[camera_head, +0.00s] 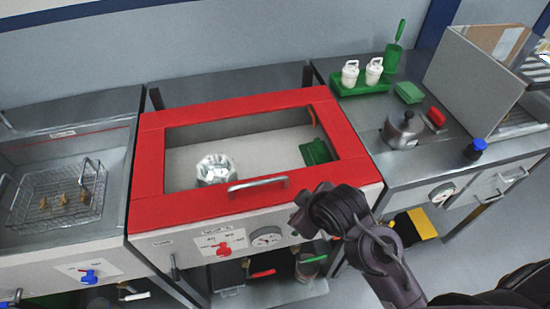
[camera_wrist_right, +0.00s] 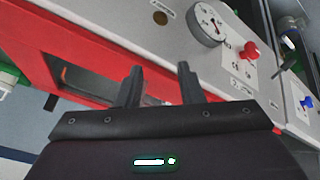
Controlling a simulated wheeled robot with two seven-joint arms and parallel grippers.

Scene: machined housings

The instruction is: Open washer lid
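The washer lid (camera_head: 150,165) is a red frame around a large rectangular window. It lies down over the washer basin in the head view. Its silver bar handle (camera_head: 258,184) is on the front edge. A silver machined housing (camera_head: 215,169) shows through the window. My right gripper (camera_head: 303,220) is in front of the washer, right of the handle and apart from it. In the right wrist view its two fingers (camera_wrist_right: 159,82) are spread with nothing between them, and the red lid (camera_wrist_right: 30,75) is beyond. My left gripper is not in view.
The washer's front panel has a red knob (camera_head: 224,249) and a gauge (camera_head: 267,238). A basin with a wire basket (camera_head: 58,197) is at the left.

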